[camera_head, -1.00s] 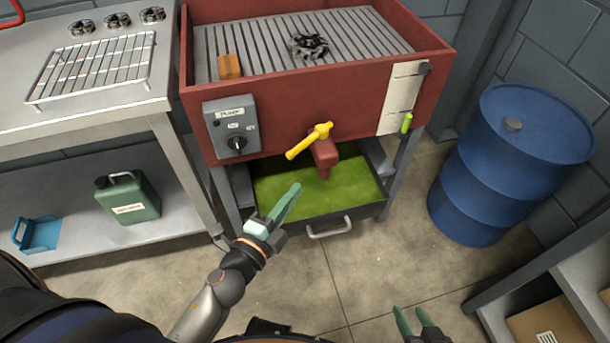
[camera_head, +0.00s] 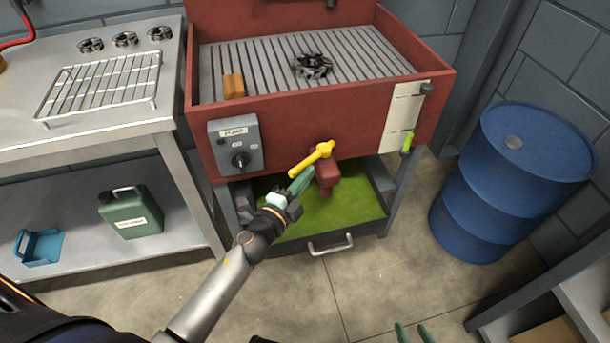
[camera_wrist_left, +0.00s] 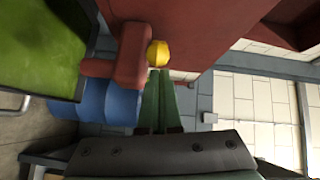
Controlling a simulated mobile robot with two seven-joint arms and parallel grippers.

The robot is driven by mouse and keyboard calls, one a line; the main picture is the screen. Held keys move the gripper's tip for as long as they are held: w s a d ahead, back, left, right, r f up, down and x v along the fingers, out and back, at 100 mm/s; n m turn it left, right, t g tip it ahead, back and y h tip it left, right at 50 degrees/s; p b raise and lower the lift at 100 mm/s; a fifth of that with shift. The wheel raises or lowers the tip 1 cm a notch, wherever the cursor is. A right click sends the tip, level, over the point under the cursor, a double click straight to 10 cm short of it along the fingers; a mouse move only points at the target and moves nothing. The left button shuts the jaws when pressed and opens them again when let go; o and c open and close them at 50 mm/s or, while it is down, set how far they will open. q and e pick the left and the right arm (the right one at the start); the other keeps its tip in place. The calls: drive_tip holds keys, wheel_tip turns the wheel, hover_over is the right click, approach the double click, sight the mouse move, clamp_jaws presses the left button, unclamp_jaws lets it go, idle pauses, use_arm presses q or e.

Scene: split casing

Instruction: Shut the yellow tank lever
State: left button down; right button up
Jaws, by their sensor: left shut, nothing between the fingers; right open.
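The yellow tank lever (camera_head: 312,158) is on a dark red tap (camera_head: 328,176) at the front of the red tank (camera_head: 300,120). In the head view it slants down to the left from its pivot. My left gripper (camera_head: 301,182) is shut and empty, its green fingers just below the lever's lower left part. In the left wrist view the shut fingertips (camera_wrist_left: 160,74) lie just below the lever's rounded yellow end (camera_wrist_left: 157,53); I cannot tell whether they touch. My right gripper (camera_head: 415,332) shows only its fingertips at the bottom edge, spread apart and empty.
A pump switch box (camera_head: 236,146) sits left of the lever. A drawer with green liquid (camera_head: 335,212) is below the tap. A blue drum (camera_head: 520,180) stands to the right, and a steel table (camera_head: 110,125) to the left. The floor in front is clear.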

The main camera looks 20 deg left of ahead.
sight(293, 170)
use_arm(q)
drive_tip(key=shift+w+a, duration=0.1)
drive_tip(key=shift+a, duration=0.1)
drive_tip(key=shift+w+a+m+h, duration=0.15)
drive_tip(key=shift+a+m+h, duration=0.6)
drive_tip(key=shift+h, duration=0.25)
drive_tip(key=a+m+g+h, duration=0.1)
drive_tip(key=m+h, duration=0.1)
drive_tip(key=h, duration=0.1)
drive_tip(key=shift+w+a+f+g, duration=0.1)
drive_tip(key=shift+w+a+g, duration=0.25)
drive_tip(key=shift+g, duration=0.05)
drive_tip(key=shift+w+a+m+h, duration=0.25)
drive_tip(key=shift+w+a+h, duration=0.05)
drive_tip(key=shift+a, duration=0.25)
